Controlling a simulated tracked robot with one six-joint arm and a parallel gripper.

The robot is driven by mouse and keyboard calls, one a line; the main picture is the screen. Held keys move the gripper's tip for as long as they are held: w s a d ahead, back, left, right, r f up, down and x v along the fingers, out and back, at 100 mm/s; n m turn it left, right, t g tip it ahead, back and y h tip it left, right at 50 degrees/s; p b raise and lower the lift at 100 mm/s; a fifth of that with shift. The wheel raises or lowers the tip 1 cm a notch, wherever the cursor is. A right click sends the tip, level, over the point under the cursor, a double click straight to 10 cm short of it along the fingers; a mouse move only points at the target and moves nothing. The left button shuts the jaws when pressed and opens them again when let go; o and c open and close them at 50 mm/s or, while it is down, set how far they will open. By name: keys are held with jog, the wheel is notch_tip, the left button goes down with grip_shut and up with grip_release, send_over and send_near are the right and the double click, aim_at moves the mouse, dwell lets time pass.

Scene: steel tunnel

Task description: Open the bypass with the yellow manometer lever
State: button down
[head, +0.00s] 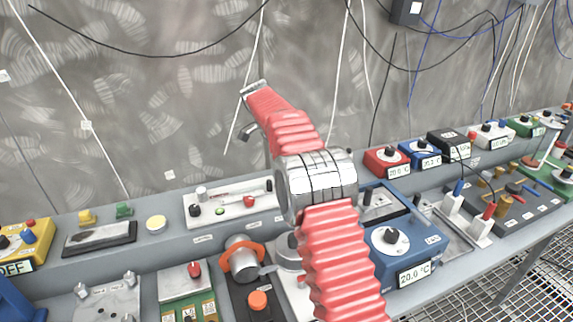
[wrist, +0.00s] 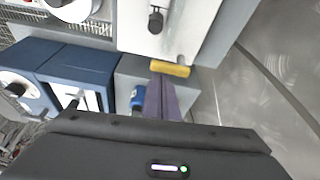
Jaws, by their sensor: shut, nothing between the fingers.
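In the wrist view, a short yellow lever (wrist: 170,69) sits at the edge of a white panel (wrist: 190,20) with a black knob (wrist: 155,20). My gripper (wrist: 160,82) is shut and empty; its dark purple fingers point at the lever and their tips appear right at it. I cannot tell whether they touch. A blue knob (wrist: 137,98) is beside the fingers. In the head view my red-sleeved arm covers the middle of the bench, and I cannot make out the yellow lever or the fingertips there.
A blue box (head: 403,240) reading 20.0 °C stands right of my arm. An orange ring on a grey cylinder (head: 241,258) and a white panel (head: 232,206) with small knobs are to the left. Small red and blue boxes (head: 386,162) line the back shelf. A grey wall (head: 130,110) with hanging cables rises behind.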

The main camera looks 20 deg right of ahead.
dwell(0.4)
jog(key=shift+d, duration=0.45)
notch_tip(320, 180, up, 9)
jog(key=shift+r, duration=0.15)
dwell(0.3)
jog(key=shift+a, duration=0.15)
